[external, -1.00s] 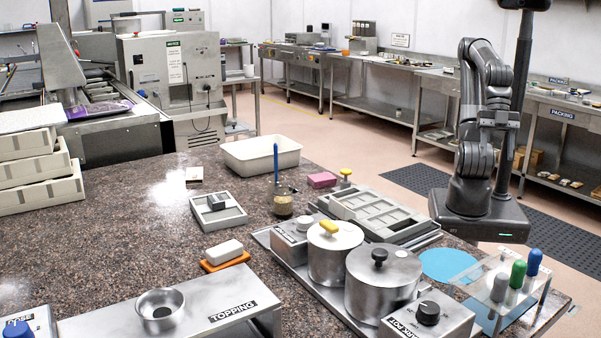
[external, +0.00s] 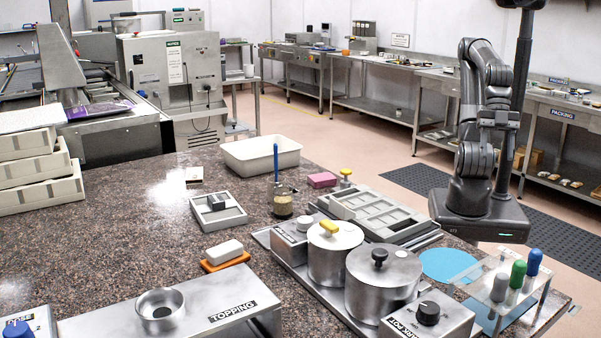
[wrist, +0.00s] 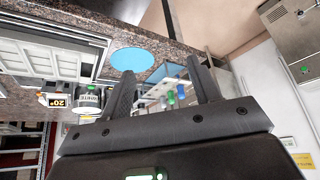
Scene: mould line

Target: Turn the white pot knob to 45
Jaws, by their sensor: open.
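The white pot knob (external: 305,222) is a pale round knob on a small steel control box (external: 292,243). The box stands beside a steel pot with a yellow lid handle (external: 328,228). The knob's setting is too small to read in the external view. In the wrist view, a display reading 20° (wrist: 57,102) shows at the left, near a vessel labelled WHITE (wrist: 90,105). My gripper (wrist: 160,90) is open and empty, its two fingers wide apart. My folded arm is at the right of the external view, well away from the knob.
A second steel pot (external: 382,280) with a black handle and the dark pot control box (external: 428,318) stand in front. A mould tray (external: 375,210) is behind the pots. A rack (external: 507,285) with coloured-handled tools and a blue disc (external: 448,264) lie to the right.

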